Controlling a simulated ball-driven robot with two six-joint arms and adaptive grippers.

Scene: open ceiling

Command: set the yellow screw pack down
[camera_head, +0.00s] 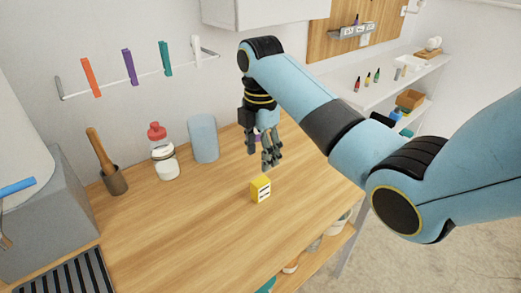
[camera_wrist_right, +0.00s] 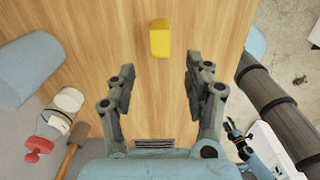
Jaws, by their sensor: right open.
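The yellow screw pack (camera_head: 261,189) is a small box with a white and black label, standing upright on the wooden tabletop (camera_head: 190,240). It also shows in the right wrist view (camera_wrist_right: 160,39), at the top, beyond the fingertips. My right gripper (camera_head: 271,155) is open and empty above the table, behind the pack in the head view and apart from it. Its spread fingers (camera_wrist_right: 158,75) have only bare wood between them in the wrist view. What looks like my left gripper (camera_wrist_right: 237,133) shows small at the lower right there, its jaws unclear.
A dark ribbed mat (camera_head: 68,280) lies at the near left. The tabletop around the pack is clear.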

